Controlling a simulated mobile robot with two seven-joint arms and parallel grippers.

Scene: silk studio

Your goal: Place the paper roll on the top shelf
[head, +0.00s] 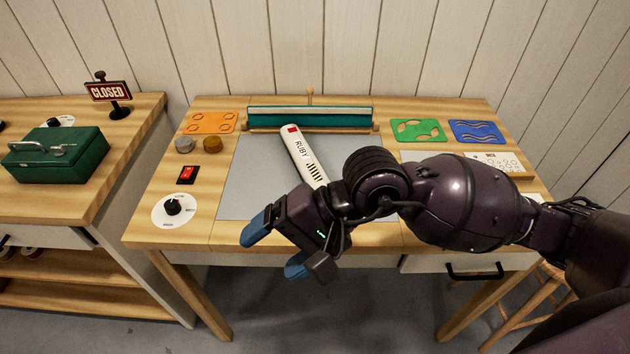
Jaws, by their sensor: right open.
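A long white roll (303,157) with a red square, the word RUBY and dark stripes lies on the grey work surface (250,165) of the table. It points away from me, and its near end is partly hidden behind my right gripper. My right gripper (277,247) has blue fingertips spread apart and is empty. It is in front of the roll, near the table's front edge, and apart from it. Open wooden shelves (85,271) show under the left counter. Small round items (31,252) sit on the upper one at the left edge. My left gripper is out of view.
A teal-and-white bar (310,117) stands at the table's back. Orange (210,123), green (418,130) and blue (477,132) stencils lie near it. A red switch (187,174) and white dial (174,208) are at left. A green box (58,157) and CLOSED sign (108,92) stand on the counter.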

